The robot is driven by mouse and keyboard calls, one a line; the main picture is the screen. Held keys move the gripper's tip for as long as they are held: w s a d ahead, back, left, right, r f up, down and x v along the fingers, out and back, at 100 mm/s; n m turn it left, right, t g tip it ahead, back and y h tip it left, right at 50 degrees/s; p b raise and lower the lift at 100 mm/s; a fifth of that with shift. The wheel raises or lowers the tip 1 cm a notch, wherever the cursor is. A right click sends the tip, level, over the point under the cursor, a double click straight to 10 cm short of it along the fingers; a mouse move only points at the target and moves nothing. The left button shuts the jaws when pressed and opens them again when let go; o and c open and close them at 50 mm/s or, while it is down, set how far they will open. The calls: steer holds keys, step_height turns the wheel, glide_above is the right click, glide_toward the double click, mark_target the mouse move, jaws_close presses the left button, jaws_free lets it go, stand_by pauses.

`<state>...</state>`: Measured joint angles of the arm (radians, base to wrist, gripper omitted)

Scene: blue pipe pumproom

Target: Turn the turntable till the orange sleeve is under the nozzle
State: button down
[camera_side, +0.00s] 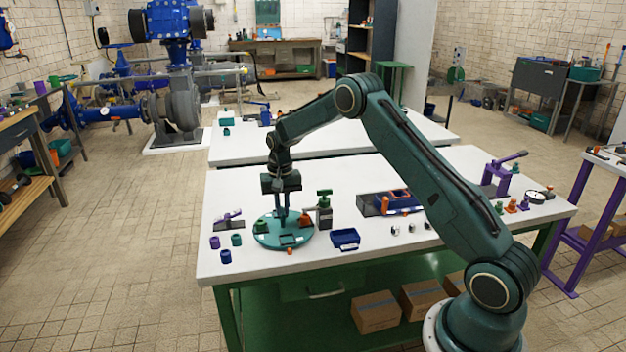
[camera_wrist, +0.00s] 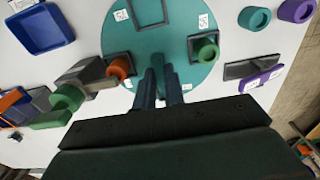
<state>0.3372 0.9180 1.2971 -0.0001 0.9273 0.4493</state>
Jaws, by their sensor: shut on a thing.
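The teal round turntable (camera_side: 268,240) stands on the white table; it fills the top middle of the wrist view (camera_wrist: 165,62). The orange sleeve (camera_side: 304,219) is upright on its right side, and in the wrist view (camera_wrist: 119,68) it sits on a dark holder. The dark dispenser with the green top (camera_side: 324,205) stands just right of the turntable. In the wrist view the dispenser (camera_wrist: 88,78) reaches to beside the orange sleeve; I cannot tell if the nozzle is exactly over it. My gripper (camera_side: 282,222) points down, shut on a mostly hidden part of the turntable (camera_wrist: 160,85).
A green sleeve (camera_wrist: 205,48) and an empty dark square holder (camera_wrist: 148,12) are also on the turntable. A blue tray (camera_side: 345,239) lies right of it. The table's front edge is close.

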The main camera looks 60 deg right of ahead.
mark_target(282, 210)
steer(key=c, duration=1.5)
jaws_free()
steer(key=shift+r, duration=0.15)
steer(key=shift+r, duration=6.85)
